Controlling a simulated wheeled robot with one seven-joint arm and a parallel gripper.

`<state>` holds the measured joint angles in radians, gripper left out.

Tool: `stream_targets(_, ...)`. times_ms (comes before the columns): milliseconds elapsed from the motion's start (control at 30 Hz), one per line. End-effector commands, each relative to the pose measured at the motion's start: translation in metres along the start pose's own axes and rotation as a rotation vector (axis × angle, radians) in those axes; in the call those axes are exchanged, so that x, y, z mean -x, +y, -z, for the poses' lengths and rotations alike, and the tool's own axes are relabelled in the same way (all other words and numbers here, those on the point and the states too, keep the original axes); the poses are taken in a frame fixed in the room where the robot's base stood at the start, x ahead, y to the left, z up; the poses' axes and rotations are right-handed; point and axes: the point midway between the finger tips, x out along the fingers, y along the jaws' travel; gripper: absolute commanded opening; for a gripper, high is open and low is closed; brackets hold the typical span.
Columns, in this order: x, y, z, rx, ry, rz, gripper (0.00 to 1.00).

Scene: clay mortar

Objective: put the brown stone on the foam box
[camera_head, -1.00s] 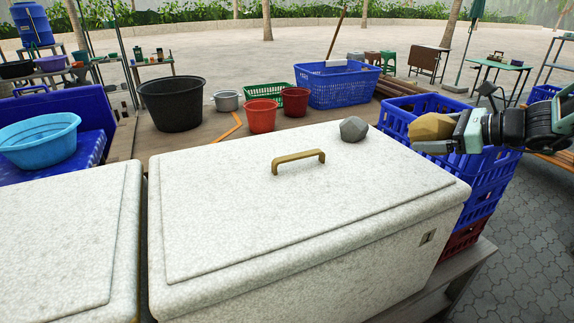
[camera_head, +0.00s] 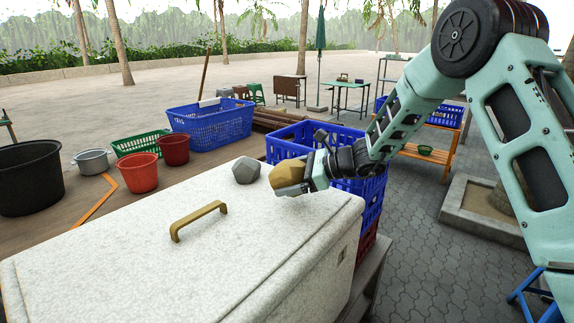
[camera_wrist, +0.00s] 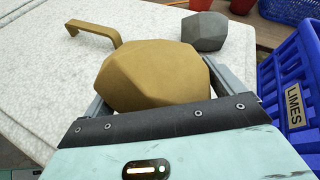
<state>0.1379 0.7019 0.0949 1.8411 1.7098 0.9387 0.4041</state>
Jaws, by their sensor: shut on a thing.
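The brown stone (camera_head: 287,171) is a faceted ochre lump held in my gripper (camera_head: 291,188). In the wrist view the stone (camera_wrist: 152,76) sits between the two fingers of my gripper (camera_wrist: 155,92), which are shut on it. The white speckled foam box (camera_head: 270,235) has a closed lid with a brass handle (camera_head: 198,218). The stone shows over the far right part of the lid; I cannot tell whether it touches the lid. A grey stone (camera_head: 246,170) rests on the lid just left of the held stone.
Stacked blue crates (camera_head: 372,190) stand close behind and right of the foam box; one bears a LIMES label (camera_wrist: 294,104). A blue basket (camera_head: 210,123), red buckets (camera_head: 137,173) and a black tub (camera_head: 30,178) lie beyond. The lid's middle and near part are clear.

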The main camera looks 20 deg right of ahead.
Motion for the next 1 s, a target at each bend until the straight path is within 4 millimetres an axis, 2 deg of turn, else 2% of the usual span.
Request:
stream_targets(167, -0.003, 0.001, 0.005, 0.002, -0.005, 0.0, 0.33)
stream_targets(433, -0.015, 0.007, 0.032, 0.002, -0.005, 0.001, 0.33)
stream_targets(867, -0.017, 0.008, 0.038, 0.004, -0.006, 0.002, 0.33)
stream_targets(900, -0.016, 0.009, 0.04, 0.002, -0.001, 0.001, 1.0)
stream_targets(1000, -0.016, 0.009, 0.039, 0.002, -0.001, 0.001, 1.0)
